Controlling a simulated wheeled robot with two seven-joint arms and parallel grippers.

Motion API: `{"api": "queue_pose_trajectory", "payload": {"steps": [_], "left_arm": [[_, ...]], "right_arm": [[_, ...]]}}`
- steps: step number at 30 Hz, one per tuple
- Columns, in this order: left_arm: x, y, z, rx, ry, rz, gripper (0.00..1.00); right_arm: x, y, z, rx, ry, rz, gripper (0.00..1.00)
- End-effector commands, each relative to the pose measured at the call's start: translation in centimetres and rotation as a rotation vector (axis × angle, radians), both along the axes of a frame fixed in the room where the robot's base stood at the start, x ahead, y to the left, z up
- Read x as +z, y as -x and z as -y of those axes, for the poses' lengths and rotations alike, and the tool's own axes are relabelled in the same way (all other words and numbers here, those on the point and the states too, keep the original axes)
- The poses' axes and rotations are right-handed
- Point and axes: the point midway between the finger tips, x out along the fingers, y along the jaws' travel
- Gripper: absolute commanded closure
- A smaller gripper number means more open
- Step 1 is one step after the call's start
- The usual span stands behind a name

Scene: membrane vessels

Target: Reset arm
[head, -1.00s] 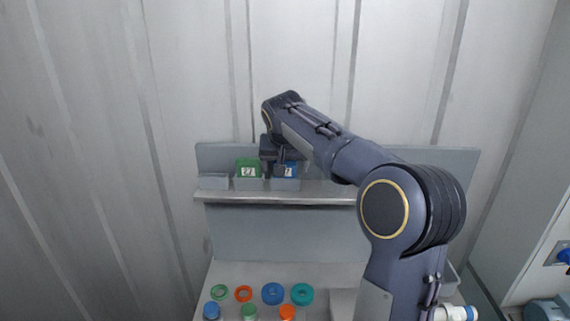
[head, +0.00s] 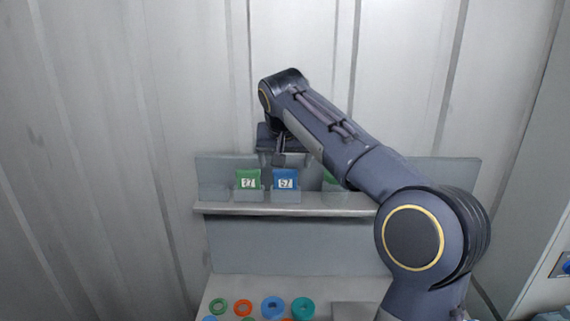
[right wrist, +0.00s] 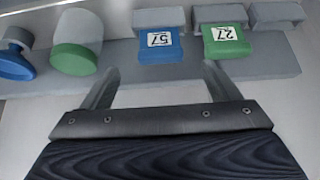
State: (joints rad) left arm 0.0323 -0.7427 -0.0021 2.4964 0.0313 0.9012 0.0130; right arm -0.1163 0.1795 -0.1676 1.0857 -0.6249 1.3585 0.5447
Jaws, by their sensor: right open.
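My right gripper (head: 272,160) is open and empty, just above and apart from the labelled items on the shelf. It also shows open in the right wrist view (right wrist: 160,68), with both fingers apart. A blue item labelled 57 (head: 285,178) sits in a grey holder on the shelf. It also appears in the right wrist view (right wrist: 158,55), upside down, beyond the fingertips. A green item labelled 27 (head: 248,179) sits in the holder to its left. My left gripper is out of view.
The grey shelf (head: 235,208) runs along the wall. Another green item (head: 329,177) is partly hidden by my right arm. Coloured rings, including a blue one (head: 273,307), lie on the lower surface. Free room lies above the shelf on the left.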

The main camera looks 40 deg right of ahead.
Motion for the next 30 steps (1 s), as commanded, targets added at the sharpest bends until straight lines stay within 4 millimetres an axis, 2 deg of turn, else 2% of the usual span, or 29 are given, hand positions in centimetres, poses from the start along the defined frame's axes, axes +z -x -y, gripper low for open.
{"api": "queue_pose_trajectory", "payload": {"steps": [13, 17, 20, 23, 30], "left_arm": [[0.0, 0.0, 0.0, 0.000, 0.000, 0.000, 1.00], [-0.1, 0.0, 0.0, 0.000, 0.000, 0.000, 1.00], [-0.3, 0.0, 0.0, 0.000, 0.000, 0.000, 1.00], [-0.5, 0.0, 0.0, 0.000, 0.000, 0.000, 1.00], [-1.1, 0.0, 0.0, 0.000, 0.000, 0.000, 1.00]], "right_arm": [[0.0, 0.0, 0.0, 0.001, -0.001, 0.001, 0.17], [-0.7, 1.0, -0.5, 0.035, -0.021, -0.004, 0.17], [-2.5, 3.3, -1.8, 0.111, -0.068, -0.012, 0.17], [-5.1, 6.9, -4.4, 0.223, -0.133, -0.014, 0.17], [-12.5, 16.2, -12.3, 0.469, -0.278, 0.009, 0.17]]}}
